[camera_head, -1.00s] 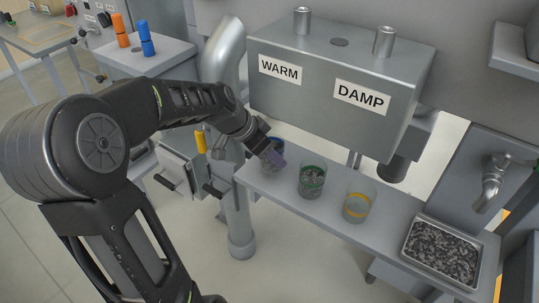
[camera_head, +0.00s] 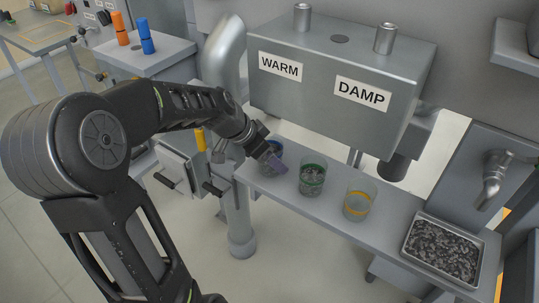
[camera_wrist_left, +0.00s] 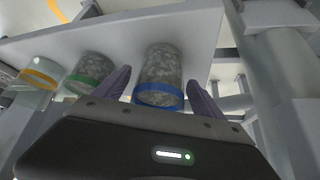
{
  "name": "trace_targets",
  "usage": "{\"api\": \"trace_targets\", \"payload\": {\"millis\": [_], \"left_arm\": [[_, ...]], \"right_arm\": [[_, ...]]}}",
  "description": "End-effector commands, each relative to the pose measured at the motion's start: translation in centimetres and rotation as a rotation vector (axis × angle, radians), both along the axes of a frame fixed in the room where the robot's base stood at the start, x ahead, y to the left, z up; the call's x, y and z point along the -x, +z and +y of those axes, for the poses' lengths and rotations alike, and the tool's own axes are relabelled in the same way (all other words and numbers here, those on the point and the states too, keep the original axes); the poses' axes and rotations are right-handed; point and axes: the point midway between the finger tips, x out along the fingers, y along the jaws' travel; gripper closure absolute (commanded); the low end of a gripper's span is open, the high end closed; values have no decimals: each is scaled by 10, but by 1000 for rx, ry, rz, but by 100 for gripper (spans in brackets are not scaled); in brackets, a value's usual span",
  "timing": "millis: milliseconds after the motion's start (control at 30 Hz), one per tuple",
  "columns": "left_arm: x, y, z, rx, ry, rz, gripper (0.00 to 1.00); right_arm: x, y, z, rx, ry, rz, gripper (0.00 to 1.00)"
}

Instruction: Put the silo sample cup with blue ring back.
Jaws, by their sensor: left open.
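The silo sample cup with the blue ring (camera_head: 276,148) stands at the left end of the grey shelf, mostly hidden behind my left gripper (camera_head: 272,160) in the head view. In the left wrist view the blue-ringed cup (camera_wrist_left: 160,72) is filled with grey grains and sits between the two purple fingers of my left gripper (camera_wrist_left: 158,88). The fingers are open, with a visible gap on the right side of the cup. My right gripper is not in view.
A green-ringed cup (camera_head: 312,180) with grains and an orange-ringed cup (camera_head: 359,201) stand to the right on the shelf (camera_head: 395,225). A tray of dark grains (camera_head: 443,252) is at its right end. The WARM and DAMP box (camera_head: 335,85) hangs behind.

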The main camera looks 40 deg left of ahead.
Motion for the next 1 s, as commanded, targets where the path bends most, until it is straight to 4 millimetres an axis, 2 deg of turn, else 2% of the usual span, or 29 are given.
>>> {"api": "trace_targets", "payload": {"millis": [267, 700, 833, 1000], "left_arm": [[7, 15, 3, -2, 2, -2, 20], [50, 88, 18, -1, 0, -4, 20], [58, 100, 21, -1, 0, -3, 20], [61, 104, 22, -1, -1, 0, 20]], "right_arm": [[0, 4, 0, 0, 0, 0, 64], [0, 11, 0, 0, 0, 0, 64], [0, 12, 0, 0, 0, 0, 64], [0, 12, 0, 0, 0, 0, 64]]}}
